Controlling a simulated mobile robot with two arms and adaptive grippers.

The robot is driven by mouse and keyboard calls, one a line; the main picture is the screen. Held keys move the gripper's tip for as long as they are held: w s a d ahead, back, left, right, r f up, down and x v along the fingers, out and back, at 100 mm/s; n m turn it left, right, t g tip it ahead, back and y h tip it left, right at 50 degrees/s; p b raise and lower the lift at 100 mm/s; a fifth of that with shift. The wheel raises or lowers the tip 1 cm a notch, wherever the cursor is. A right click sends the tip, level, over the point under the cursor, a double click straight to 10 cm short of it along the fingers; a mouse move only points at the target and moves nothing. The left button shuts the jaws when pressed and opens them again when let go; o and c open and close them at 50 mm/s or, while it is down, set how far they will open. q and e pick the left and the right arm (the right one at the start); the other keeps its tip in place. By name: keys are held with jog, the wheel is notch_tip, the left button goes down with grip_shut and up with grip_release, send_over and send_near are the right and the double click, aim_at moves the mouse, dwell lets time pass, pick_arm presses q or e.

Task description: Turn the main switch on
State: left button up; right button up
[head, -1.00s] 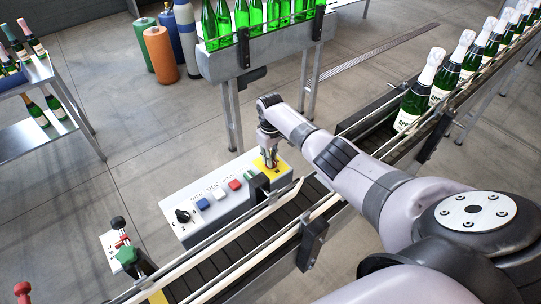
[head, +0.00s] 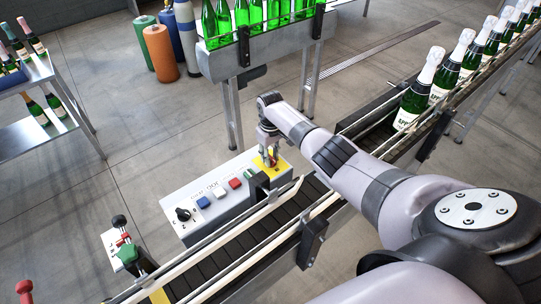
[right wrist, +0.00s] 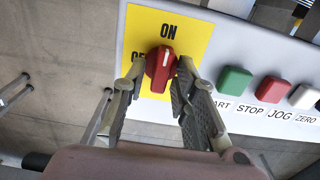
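The main switch is a red rotary knob (right wrist: 160,66) on a yellow plate (right wrist: 188,24) in the right wrist view. Its white mark points up and slightly right, roughly toward the printed ON. The OFF label is partly hidden behind a finger. My right gripper (right wrist: 160,76) is open, with one fingertip on each side of the knob and small gaps; contact is unclear. In the head view my right gripper (head: 268,157) points down over the yellow plate (head: 260,164) at the panel's right end. My left gripper is not in view.
The grey control panel (head: 222,215) also carries green, red, white and blue buttons and a black dial (head: 183,214). A conveyor (head: 245,248) runs along its front. Bottles (head: 413,98) stand on the belt at right. A steel cart (head: 42,80) is at left.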

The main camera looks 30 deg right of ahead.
aim_at(271, 157)
jog(key=shift+o, duration=0.4)
notch_tip(271, 157, up, 12)
dwell(0.4)
jog(key=shift+f, duration=0.1)
dwell(0.3)
